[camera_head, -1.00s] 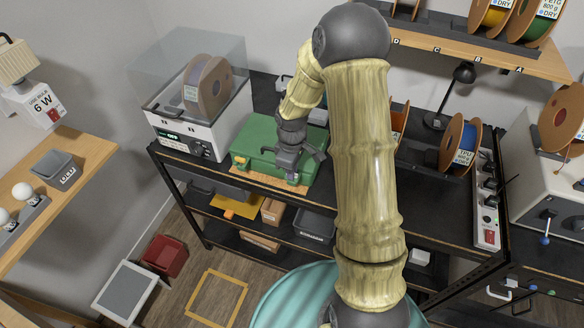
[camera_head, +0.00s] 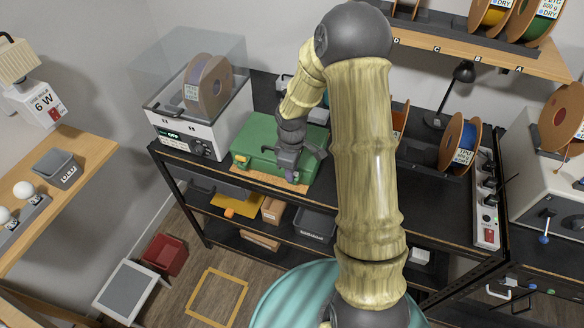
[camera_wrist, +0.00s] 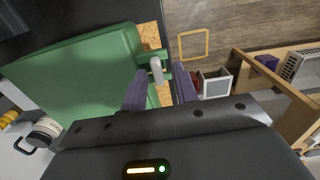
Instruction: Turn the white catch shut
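A green case (camera_head: 262,142) lies on the black bench; it also fills the left of the wrist view (camera_wrist: 75,85). The white catch (camera_wrist: 156,70) is a short rounded lever beside a green bracket at the case's front edge. In the wrist view my gripper (camera_wrist: 161,76) has its two purple fingers apart, one on each side of the catch. I cannot tell whether either finger touches it. In the head view my gripper (camera_head: 291,175) is at the case's front right, and the catch is hidden behind it.
A cork-coloured mat (camera_head: 262,183) lies under the case's front. A white printer-like machine (camera_head: 190,135) with a spool stands left of the case. A blue spool (camera_head: 459,142) and a power strip (camera_head: 487,205) are at the right. The bench edge is close to the gripper.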

